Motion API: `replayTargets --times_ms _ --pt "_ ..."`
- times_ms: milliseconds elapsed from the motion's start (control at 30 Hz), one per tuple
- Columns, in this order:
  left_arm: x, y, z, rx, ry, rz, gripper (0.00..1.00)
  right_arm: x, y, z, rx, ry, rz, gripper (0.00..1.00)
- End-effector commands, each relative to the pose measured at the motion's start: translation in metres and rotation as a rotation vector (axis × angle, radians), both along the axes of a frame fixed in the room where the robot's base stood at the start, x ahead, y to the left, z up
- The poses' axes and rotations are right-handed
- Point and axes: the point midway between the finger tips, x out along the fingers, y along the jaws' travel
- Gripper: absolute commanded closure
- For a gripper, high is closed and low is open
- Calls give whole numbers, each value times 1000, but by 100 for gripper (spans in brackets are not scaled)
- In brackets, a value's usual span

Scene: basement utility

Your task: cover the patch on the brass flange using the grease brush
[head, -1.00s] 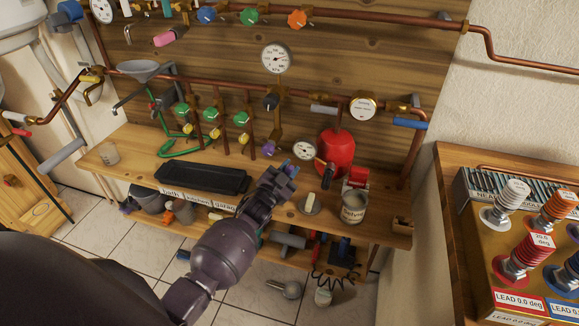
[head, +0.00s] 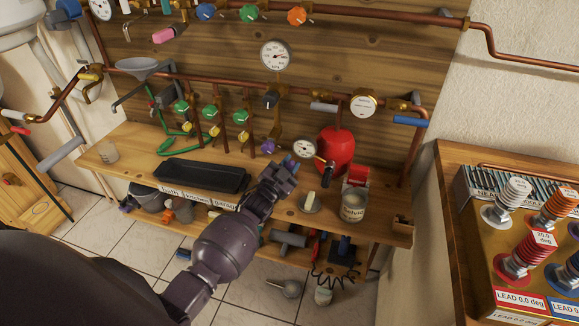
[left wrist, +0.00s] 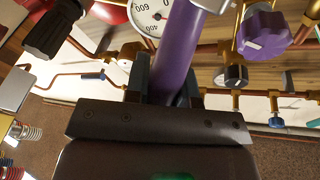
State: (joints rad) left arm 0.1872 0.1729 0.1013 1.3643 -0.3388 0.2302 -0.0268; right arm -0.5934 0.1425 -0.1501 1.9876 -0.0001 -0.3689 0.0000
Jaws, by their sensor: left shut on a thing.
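My left gripper (head: 287,167) is over the front of the wooden bench, just right of the black tray. In the left wrist view its fingers (left wrist: 168,88) are shut on a purple handle (left wrist: 178,50), which I take to be the grease brush. The handle runs away from me and its far end is out of that view. In the head view the gripper mostly hides it. I cannot make out which brass part is the flange, and no patch is clear. My right gripper is not in view.
The bench (head: 135,150) holds a black tray (head: 202,176), a small dish (head: 310,203) with a pale block, an open tin (head: 353,206) and a red vessel (head: 336,152). A console (head: 490,250) stands right.

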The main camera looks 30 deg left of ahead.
Motion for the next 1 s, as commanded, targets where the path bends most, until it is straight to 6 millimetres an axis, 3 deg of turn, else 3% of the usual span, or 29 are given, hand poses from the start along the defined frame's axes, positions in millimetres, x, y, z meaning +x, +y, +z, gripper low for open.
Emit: replayTargets --times_ms 500,1000 --pt "-22 -5 0 0 0 0 100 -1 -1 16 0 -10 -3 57" --pt "-1 0 -3 0 1 0 100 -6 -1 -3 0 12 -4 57"
